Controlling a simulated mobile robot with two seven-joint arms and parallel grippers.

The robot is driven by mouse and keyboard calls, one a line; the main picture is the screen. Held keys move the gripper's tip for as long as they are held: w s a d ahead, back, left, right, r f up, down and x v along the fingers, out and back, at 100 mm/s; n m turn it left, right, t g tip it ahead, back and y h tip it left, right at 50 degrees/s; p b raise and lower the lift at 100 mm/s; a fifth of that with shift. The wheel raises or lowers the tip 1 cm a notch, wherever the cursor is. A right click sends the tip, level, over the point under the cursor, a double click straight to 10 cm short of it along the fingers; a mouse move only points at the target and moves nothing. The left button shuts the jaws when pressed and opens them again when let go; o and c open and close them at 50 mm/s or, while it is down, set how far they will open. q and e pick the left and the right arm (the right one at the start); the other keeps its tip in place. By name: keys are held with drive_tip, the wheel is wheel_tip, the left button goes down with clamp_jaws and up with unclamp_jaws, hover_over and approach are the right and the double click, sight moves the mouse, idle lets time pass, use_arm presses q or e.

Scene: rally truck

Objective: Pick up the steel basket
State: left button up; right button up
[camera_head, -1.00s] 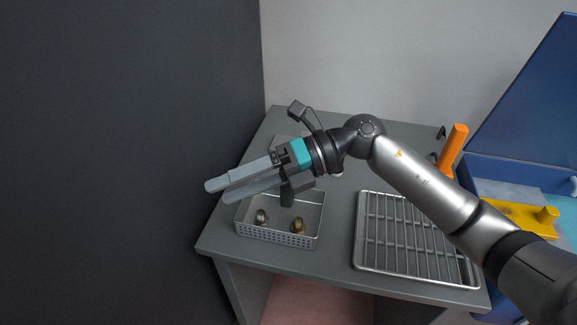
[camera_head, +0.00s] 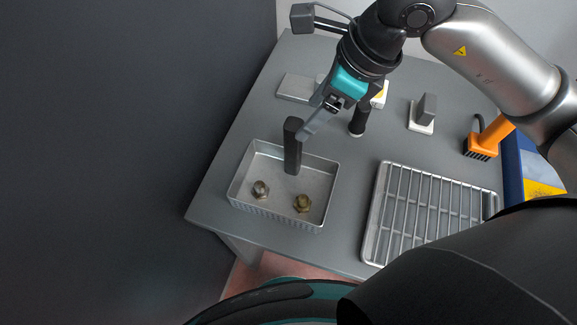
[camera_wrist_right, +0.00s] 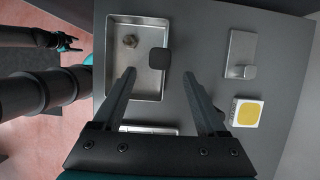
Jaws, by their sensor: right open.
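The steel basket (camera_head: 275,218) is a shallow metal tray with perforated sides on the grey table. It holds two nuts, one silver (camera_head: 260,189) and one brassy (camera_head: 303,203). A dark upright post (camera_head: 293,148) rises at its back wall; I cannot tell how it is attached. My right gripper (camera_head: 316,122) is open above and behind the basket. My left gripper (camera_wrist_right: 68,43) shows small at the left there, jaws unclear.
A wire rack (camera_head: 425,215) lies right of the basket. Behind are a flat metal piece (camera_head: 296,87), a dark cylinder (camera_head: 358,122), a grey block on a white base (camera_head: 424,112) and an orange-handled brush (camera_head: 488,137). A dark wall (camera_head: 100,150) stands left.

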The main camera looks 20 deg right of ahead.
sight(293, 137)
drive_tip(key=shift+x, duration=4.55)
drive_tip(key=shift+s+d, duration=0.1)
clamp_jaws()
drive_tip(key=shift+r, duration=0.1)
